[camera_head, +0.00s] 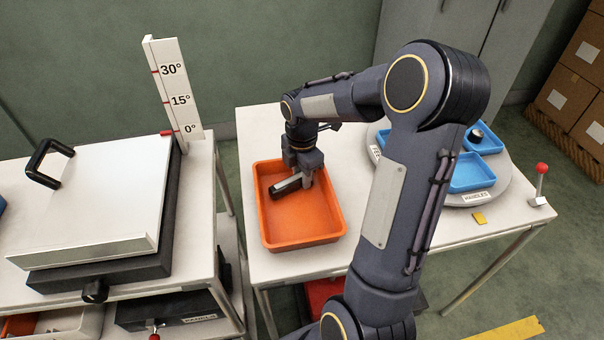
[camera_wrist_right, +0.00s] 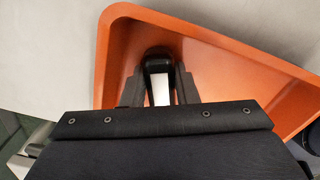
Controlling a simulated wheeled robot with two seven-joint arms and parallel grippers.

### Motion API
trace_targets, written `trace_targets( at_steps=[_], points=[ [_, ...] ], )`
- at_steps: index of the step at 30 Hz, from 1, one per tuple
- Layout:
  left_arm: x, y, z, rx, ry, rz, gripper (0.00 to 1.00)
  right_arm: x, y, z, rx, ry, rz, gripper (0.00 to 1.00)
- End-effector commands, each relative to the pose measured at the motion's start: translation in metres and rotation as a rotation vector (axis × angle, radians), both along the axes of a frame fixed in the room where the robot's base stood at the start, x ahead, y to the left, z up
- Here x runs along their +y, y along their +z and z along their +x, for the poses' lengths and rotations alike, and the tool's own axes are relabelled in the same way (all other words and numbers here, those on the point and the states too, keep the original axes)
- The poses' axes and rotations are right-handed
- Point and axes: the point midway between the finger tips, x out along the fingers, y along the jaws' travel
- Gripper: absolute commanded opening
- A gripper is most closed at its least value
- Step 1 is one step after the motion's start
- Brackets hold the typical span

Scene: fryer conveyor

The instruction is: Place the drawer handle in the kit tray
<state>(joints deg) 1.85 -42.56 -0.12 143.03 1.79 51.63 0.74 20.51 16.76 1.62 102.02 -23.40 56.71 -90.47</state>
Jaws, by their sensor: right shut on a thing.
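The kit tray is an orange, open tray (camera_head: 300,232) on the white table in the head view. Its orange wall also fills much of the right wrist view (camera_wrist_right: 215,45). My right gripper (camera_head: 301,180) points down inside the tray's outline, near its far end. It is shut on the drawer handle (camera_head: 287,186), a dark bar with a pale grey face. In the wrist view the handle (camera_wrist_right: 159,85) sits between the two fingers. I cannot tell whether the handle touches the tray floor. My left gripper is not in view.
A round turntable (camera_head: 497,193) with blue bins (camera_head: 470,172) stands on the right of the table, partly behind my right arm. A red-knobbed lever (camera_head: 541,180) is at the right corner. A lidded white unit (camera_head: 95,200) and an angle scale (camera_head: 176,95) stand on the left table.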

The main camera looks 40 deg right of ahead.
Motion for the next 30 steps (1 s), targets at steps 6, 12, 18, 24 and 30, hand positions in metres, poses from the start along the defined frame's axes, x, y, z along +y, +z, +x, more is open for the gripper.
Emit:
trace_targets(
  at_steps=[6, 12, 18, 24, 30],
  points=[
    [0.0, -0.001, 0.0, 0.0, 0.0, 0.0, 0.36, 0.0, -0.002, 0.0, 0.001, 0.0, 0.0, 0.49],
    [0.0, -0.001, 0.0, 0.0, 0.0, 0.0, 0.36, 0.0, -0.002, 0.0, 0.001, 0.0, 0.0, 0.49],
    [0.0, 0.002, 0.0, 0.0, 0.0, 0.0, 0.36, 0.0, 0.009, 0.001, -0.002, -0.001, 0.0, 0.49],
    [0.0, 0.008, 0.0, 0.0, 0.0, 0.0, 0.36, 0.0, 0.048, 0.001, -0.006, -0.002, -0.002, 0.49],
    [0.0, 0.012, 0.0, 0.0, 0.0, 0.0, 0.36, 0.0, 0.09, 0.001, -0.004, -0.001, -0.001, 0.49]
  ],
)
